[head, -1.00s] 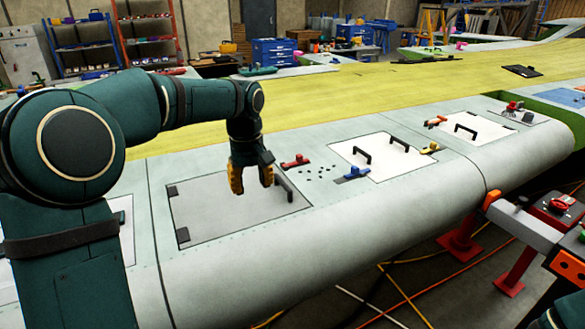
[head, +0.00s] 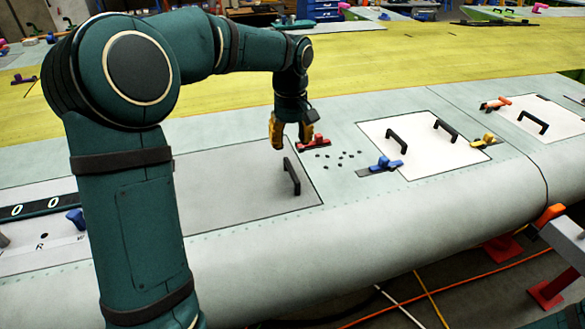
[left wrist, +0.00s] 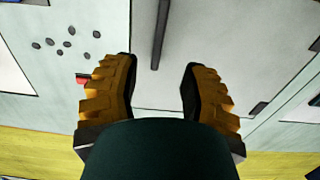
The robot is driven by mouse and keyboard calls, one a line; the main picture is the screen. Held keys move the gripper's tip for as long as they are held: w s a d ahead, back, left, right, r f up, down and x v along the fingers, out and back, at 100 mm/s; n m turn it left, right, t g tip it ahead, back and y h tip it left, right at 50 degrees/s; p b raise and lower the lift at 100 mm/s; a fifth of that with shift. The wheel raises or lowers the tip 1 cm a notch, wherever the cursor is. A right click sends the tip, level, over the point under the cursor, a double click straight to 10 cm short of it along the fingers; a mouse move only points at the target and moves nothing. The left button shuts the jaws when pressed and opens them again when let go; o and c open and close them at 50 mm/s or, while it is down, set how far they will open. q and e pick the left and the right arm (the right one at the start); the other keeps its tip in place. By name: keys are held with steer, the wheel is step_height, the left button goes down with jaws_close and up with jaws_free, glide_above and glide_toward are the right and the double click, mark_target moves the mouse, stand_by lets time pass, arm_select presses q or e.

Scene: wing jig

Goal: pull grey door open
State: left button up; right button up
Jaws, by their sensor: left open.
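The grey door (head: 235,190) is a flat panel lying closed in the pale wing surface. Its black bar handle (head: 292,176) stands near the right edge. My left gripper (head: 291,142), with yellow ridged fingers, is open and points down near the handle's far end. In the left wrist view the handle (left wrist: 162,35) runs up from between the directions of the two open fingers (left wrist: 158,75), and nothing is between the fingertips. The grey door (left wrist: 235,45) fills much of that view. My left arm hides the door's left part in the head view. My right gripper is not in view.
A red clamp (head: 314,143) sits beside the door's far right corner, close to my gripper. A blue clamp (head: 385,164) and a white panel with two black handles (head: 425,150) lie to the right. A stand with orange parts (head: 565,240) is at the right.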

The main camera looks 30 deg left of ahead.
mark_target(292, 169)
arm_select(q)
step_height(292, 169, down, 9)
steer(key=shift+w+f+b, duration=0.1)
steer(key=shift+b, duration=0.45)
jaws_close()
